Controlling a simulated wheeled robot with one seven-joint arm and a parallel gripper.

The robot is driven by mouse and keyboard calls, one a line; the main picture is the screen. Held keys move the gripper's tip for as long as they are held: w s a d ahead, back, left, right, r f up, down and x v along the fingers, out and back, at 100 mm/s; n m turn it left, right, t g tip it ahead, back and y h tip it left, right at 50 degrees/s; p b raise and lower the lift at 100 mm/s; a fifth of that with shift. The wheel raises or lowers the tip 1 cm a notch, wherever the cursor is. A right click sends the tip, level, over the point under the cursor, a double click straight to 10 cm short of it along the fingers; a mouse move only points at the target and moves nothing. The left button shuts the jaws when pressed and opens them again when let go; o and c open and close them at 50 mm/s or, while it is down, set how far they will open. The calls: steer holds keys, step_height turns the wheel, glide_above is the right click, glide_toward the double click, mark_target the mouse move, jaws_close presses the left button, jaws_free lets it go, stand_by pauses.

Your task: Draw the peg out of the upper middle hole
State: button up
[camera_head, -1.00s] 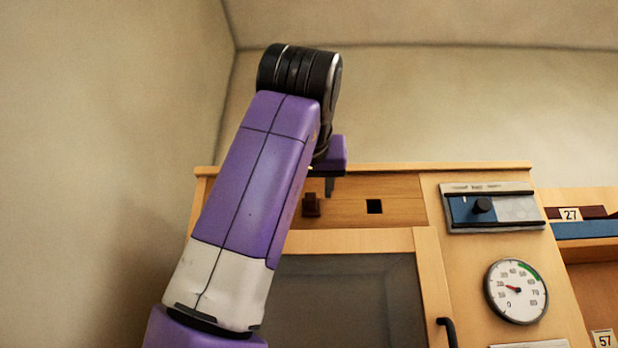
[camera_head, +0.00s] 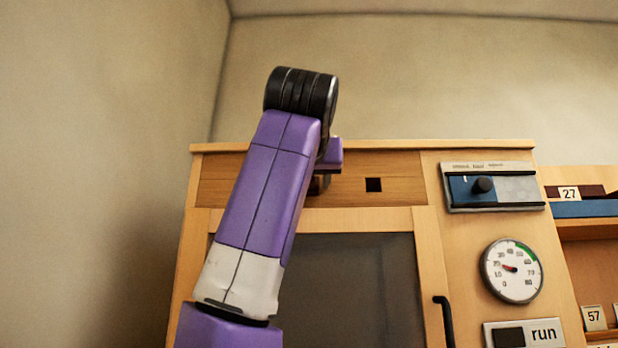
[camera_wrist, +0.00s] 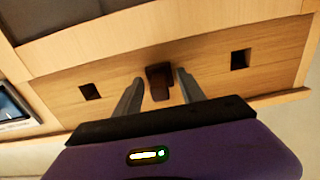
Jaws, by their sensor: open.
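The dark brown peg (camera_wrist: 159,80) sits in the middle of the wooden strip (camera_wrist: 205,72), with an empty square hole on each side. My gripper (camera_wrist: 160,76) is open, with one finger on each side of the peg and a visible gap to each. In the head view, my gripper (camera_head: 331,154) is at the strip and my arm hides most of it and the peg. One empty square hole (camera_head: 374,185) shows to the right there. How deep the peg sits is hidden.
Below the strip is a framed dark panel (camera_head: 355,290) with a black handle (camera_head: 444,318). To the right are a blue slider unit with a knob (camera_head: 483,185), a dial gauge (camera_head: 512,270) and a run switch (camera_head: 510,337). Open room lies above the cabinet.

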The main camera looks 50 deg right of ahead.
jaws_close()
steer(key=b+v, duration=0.1)
steer(key=v, duration=0.9)
steer(key=shift+b, duration=0.3)
stand_by(1.2)
steer(key=shift+s+a, duration=0.15)
steer(key=shift+s, duration=0.05)
stand_by(0.4)
